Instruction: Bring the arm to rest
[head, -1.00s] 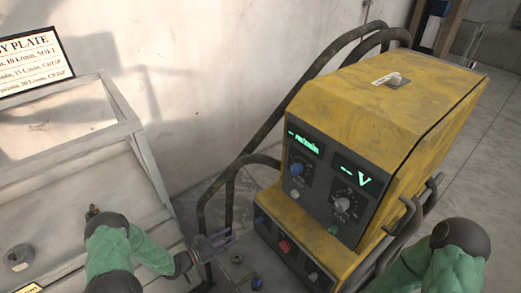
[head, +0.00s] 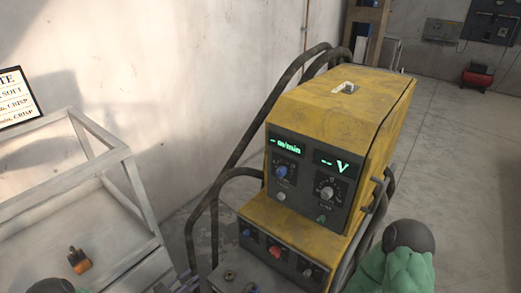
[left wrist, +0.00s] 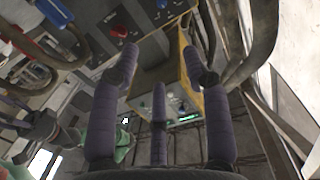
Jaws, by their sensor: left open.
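My left gripper (head: 187,285) shows only partly at the bottom edge of the head view, left of the yellow welding machine (head: 375,97). In the left wrist view its purple-grey padded fingers (left wrist: 164,72) are spread open with nothing between them. The machine's casing and front panel lie beyond the fingers there. My left arm's green sleeve (head: 52,286) barely shows at the bottom left. My right arm, in a green sleeve (head: 398,270) with a dark rounded joint (head: 409,237), is at the lower right beside the machine. The right gripper is out of view.
A pale metal-framed cart (head: 110,210) stands at the left, with a small orange-and-dark object (head: 79,261) on it. Black tubular rails (head: 215,215) curve beside the machine. A red compressor-like object (head: 477,76) sits far back. Grey floor (head: 465,180) is open at the right.

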